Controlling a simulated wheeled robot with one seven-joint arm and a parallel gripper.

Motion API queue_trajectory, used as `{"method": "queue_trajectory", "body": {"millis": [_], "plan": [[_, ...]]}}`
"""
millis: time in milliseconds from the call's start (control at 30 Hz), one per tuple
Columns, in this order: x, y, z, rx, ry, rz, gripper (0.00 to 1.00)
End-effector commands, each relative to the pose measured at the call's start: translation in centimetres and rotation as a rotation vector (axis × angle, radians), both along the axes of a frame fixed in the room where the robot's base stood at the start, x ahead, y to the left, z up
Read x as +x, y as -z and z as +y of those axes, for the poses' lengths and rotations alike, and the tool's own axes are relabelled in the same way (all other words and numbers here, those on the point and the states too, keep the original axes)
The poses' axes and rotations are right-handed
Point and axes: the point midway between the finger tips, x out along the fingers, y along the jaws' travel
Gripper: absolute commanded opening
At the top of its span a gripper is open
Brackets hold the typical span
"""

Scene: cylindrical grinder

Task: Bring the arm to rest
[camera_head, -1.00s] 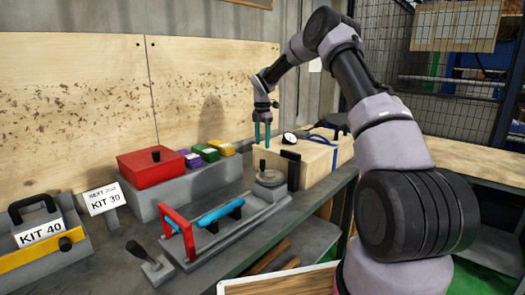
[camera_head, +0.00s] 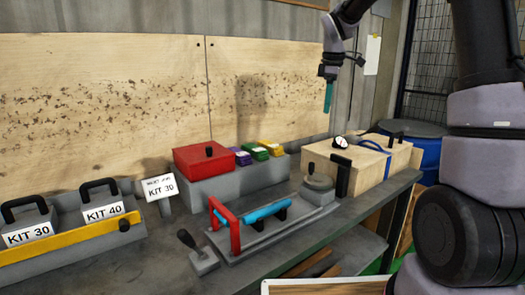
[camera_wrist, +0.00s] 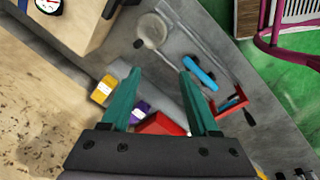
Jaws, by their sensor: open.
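My gripper (camera_head: 328,94) is raised above the back right of the bench in the head view, with its teal fingers pointing down. In the wrist view my gripper (camera_wrist: 155,92) shows two teal fingers spread apart with nothing between them. It is clear of the wooden box (camera_head: 352,162) below it, which carries a round dial (camera_head: 340,142). The upper part of my arm runs off the top of the head view.
The bench holds a grinder fixture with a red frame (camera_head: 226,224) and blue cylinder (camera_head: 265,211), a red box (camera_head: 204,160), small coloured boxes (camera_head: 260,150), and kit weights (camera_head: 103,205) in a tray. A plywood wall (camera_head: 100,90) stands behind; a blue barrel (camera_head: 428,153) stands right.

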Motion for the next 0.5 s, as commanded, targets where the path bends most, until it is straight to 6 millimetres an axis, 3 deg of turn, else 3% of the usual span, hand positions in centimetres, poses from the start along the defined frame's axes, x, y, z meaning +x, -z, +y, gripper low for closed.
{"method": "queue_trajectory", "body": {"millis": [33, 200, 500], "plan": [[-2.1, -1.7, -0.2, 0.019, 0.084, -0.028, 0.61], [-8.8, -5.2, -1.0, 0.126, 0.404, -0.104, 0.61], [-20.8, -7.7, -2.3, 0.413, 0.965, -0.200, 0.61]]}}
